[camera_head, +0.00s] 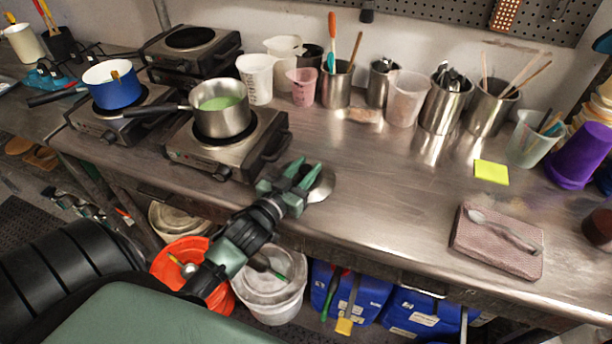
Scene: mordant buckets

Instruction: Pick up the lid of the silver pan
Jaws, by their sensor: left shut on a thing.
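The silver pan (220,115) stands uncovered on the front hot plate, with green liquid in it and its dark handle pointing left. A shiny round silver piece, which looks like the pan's lid (324,186), is at the front edge of the steel bench, right of the hot plate. My left gripper (303,174) is at this lid, its green fingers shut on it. The fingers hide part of the lid, and I cannot tell whether it is clear of the bench. My right gripper is not in view.
A blue pot (112,92) stands on another hot plate (88,122) at the left. Cups and steel utensil containers (337,88) line the back. A folded cloth (480,251) with a spoon and a yellow note (491,172) lie at the right. The bench middle is clear.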

